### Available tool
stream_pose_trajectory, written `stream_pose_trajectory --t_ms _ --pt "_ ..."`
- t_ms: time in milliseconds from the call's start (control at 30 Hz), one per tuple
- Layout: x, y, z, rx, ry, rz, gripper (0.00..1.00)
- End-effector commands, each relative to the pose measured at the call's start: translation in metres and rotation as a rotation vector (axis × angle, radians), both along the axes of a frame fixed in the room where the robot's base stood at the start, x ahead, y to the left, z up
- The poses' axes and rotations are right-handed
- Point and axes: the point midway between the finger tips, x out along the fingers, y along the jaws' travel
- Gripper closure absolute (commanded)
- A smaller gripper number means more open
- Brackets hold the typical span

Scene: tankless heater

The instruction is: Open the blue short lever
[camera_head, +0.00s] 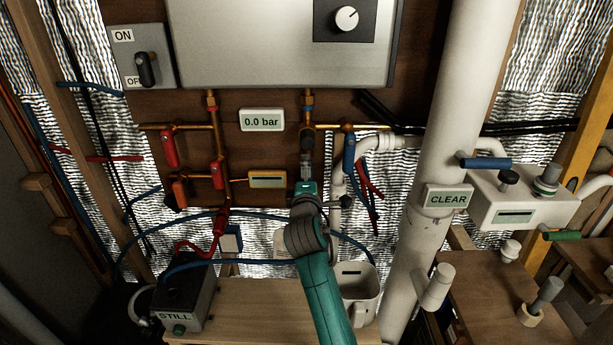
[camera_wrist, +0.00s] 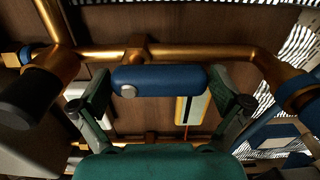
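The blue short lever (camera_wrist: 158,80) lies crosswise in the wrist view, just below a copper pipe, with a round metal bolt near its left end. My gripper (camera_wrist: 162,92) is open, with one finger near each end of the lever. A small gap seems to show on both sides; I cannot tell whether either finger touches it. In the head view my gripper (camera_head: 306,163) is in front of the copper pipe under the grey heater, and it hides most of the lever there.
A longer blue lever (camera_head: 349,153) hangs just right of my gripper. Red levers (camera_head: 169,148) are on the left pipes. A gauge (camera_head: 262,120) reads 0.0 bar. A thick white pipe (camera_head: 455,100) stands to the right. A white mug-like container (camera_head: 357,290) is below.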

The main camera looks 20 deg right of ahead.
Motion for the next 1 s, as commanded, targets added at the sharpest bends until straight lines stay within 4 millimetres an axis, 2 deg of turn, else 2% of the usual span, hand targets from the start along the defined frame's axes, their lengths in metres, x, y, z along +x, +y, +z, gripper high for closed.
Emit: stream_pose_trajectory --t_ms 267,367,700,833,1000 --pt "-0.007 0.003 -0.001 0.001 0.001 0.001 0.0" --pt "-0.02 0.007 -0.001 0.001 0.001 0.001 0.0" --pt "-0.083 0.028 -0.001 0.001 0.0 0.002 0.0" --pt "-0.1 0.033 -0.001 0.0 0.001 0.001 0.0" --pt "-0.112 0.037 0.0 0.0 0.0 0.001 0.0"
